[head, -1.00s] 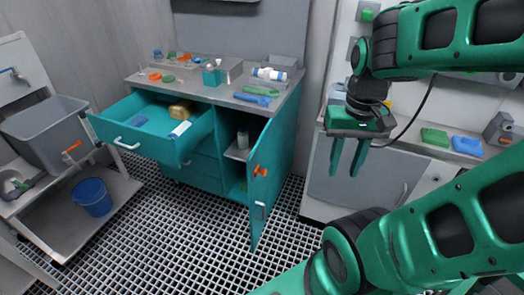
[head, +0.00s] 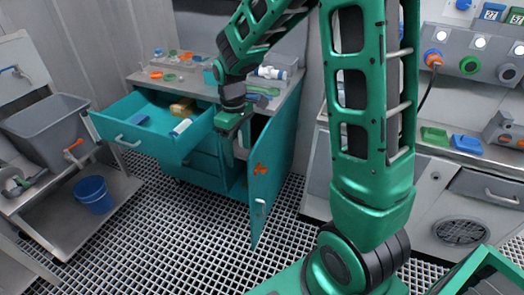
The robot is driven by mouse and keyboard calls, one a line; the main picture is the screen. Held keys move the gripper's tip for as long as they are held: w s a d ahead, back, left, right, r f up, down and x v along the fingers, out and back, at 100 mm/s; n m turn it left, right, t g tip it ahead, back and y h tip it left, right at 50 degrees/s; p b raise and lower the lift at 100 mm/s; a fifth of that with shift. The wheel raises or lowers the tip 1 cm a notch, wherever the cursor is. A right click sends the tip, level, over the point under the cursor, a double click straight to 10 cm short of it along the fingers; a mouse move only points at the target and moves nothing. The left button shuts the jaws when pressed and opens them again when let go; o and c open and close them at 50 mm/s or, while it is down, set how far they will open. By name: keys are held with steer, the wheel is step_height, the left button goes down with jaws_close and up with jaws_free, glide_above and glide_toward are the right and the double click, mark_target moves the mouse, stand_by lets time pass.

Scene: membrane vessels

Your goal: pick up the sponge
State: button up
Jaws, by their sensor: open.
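A tan, yellowish block that looks like the sponge (head: 183,107) lies in the open teal drawer (head: 136,143), toward its back right. A blue item (head: 138,119) and a white bottle-like item (head: 180,127) lie in the same drawer. My gripper (head: 238,140) is just right of the drawer, in front of the cabinet's open compartment, and points down. It is open and holds nothing that I can see. Its fingers are small and partly lost against the teal cabinet behind. It appears apart from the sponge.
The cabinet door (head: 263,180) hangs open right of my gripper. The worktop (head: 205,90) above bears several small items. A grey bin (head: 48,128) and a blue bucket (head: 94,194) stand left. The grated floor (head: 165,235) in front is clear.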

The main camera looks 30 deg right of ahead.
steer(key=w+a+f+n+y, duration=0.1)
steer(key=w+a+f+n, duration=0.4)
steer(key=a+f, duration=0.4)
steer(key=w+a+f+n, duration=0.4)
steer(key=w+a+f, duration=0.25)
steer(key=f, duration=0.35)
steer(key=w+d+f+n+t+h, duration=0.1)
steer(key=w+d+f+n+t, duration=0.15)
steer(key=w+d+f, duration=0.45)
steer(key=w+d+f+n+h, duration=0.1)
steer(key=w+d+n+h, duration=0.1)
steer(key=d, duration=0.9)
steer(key=w+d+f+n+t+h, duration=0.1)
steer(key=w+d+n+h, duration=0.1)
steer(key=d, duration=0.8)
steer(key=w+d+f+n+t+h, duration=0.1)
steer(key=w+d, duration=0.4)
steer(key=d, duration=0.6)
steer(key=shift+w+d+n+t+h, duration=0.15)
steer(key=shift+n+h, duration=0.15)
steer(key=shift+n, duration=0.3)
steer(key=shift+w+d+n+t+h, duration=0.15)
steer(key=shift+n+h, duration=0.15)
steer(key=shift+n, duration=0.25)
steer(key=shift+x, duration=3.2)
steer(key=shift+d+r, duration=0.15)
